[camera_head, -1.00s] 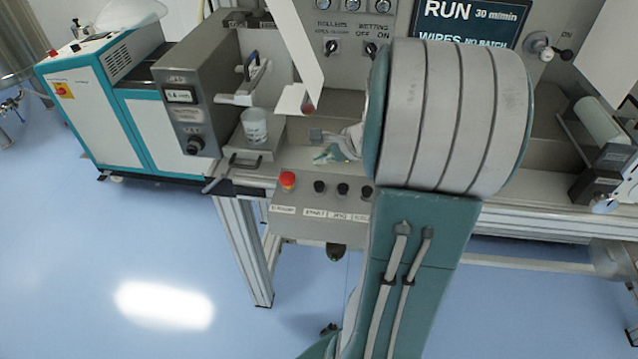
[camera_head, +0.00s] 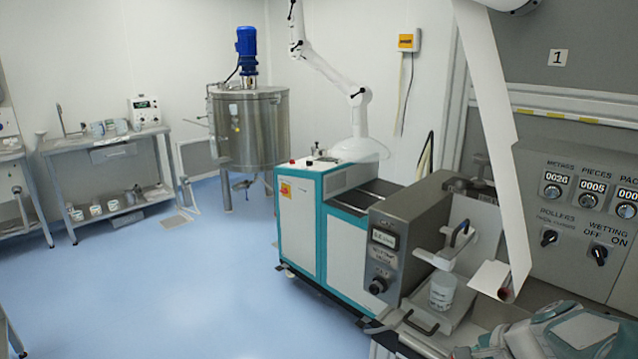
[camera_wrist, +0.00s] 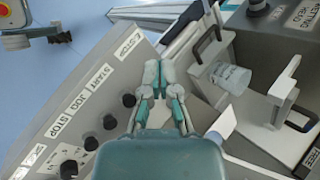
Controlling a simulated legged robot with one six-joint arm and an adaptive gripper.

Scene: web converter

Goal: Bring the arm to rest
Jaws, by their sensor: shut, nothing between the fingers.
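My gripper (camera_wrist: 159,74) shows in the wrist view with its fingertips together and nothing between them. It hangs over the machine, between the button panel (camera_wrist: 85,125) and the white cup (camera_wrist: 230,77), apart from both as far as I can see. The panel carries a row of black buttons with labels such as START and STOP. In the camera_head view, only a grey and green part of my arm shows at the bottom right. My fingertips cannot be made out there.
The gauge unit (camera_head: 388,240) and the cup (camera_head: 442,290) stand left of the hanging white web (camera_head: 492,120). A control panel with dials (camera_head: 590,210) is at right. A teal-white cabinet (camera_head: 300,225), steel tank (camera_head: 250,130) and white arm (camera_head: 330,72) stand behind. Blue floor (camera_head: 170,285) is open at left.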

